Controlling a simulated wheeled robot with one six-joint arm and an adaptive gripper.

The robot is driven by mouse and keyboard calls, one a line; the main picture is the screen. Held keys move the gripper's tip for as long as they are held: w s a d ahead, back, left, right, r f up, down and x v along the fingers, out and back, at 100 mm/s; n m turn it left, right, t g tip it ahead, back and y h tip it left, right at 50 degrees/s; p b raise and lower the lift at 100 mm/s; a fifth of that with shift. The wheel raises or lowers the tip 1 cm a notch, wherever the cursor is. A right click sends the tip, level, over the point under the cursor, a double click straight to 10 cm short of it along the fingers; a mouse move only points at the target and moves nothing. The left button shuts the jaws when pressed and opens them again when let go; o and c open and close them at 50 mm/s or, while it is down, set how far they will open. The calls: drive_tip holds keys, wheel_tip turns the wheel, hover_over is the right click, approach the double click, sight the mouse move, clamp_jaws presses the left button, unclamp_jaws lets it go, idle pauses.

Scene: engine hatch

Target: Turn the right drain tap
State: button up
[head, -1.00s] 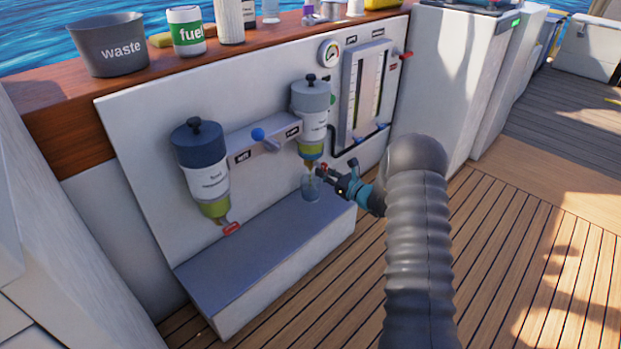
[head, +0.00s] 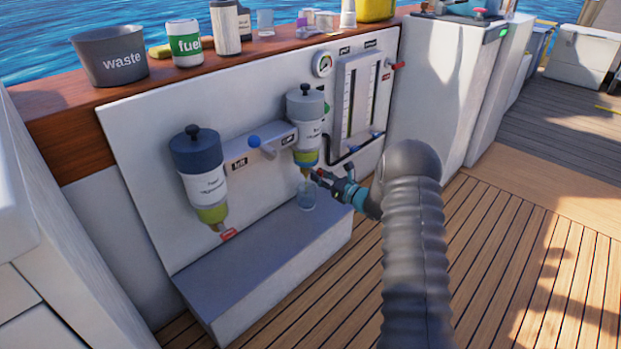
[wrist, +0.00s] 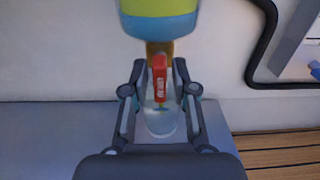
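The right drain tap is a small red lever marked with white letters. It hangs below the right filter (head: 306,130), which has a grey top and a green-and-blue lower part. In the wrist view the red tap (wrist: 160,80) points down toward me, between the two fingers of my gripper (wrist: 159,82). The fingers stand open on either side of it, with a visible gap on each side. A clear cup (wrist: 160,120) stands under the tap. In the head view my gripper (head: 322,180) is at the tap and partly hides it.
The left filter (head: 202,180) has its own red tap (head: 228,234). A blue-knobbed lever (head: 255,141) sits between the filters. The cup stands on a grey step (head: 240,270). A gauge panel (head: 358,100) with dark piping is to the right. The deck in front is clear.

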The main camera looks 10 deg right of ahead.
drive_tip(key=v, duration=1.2)
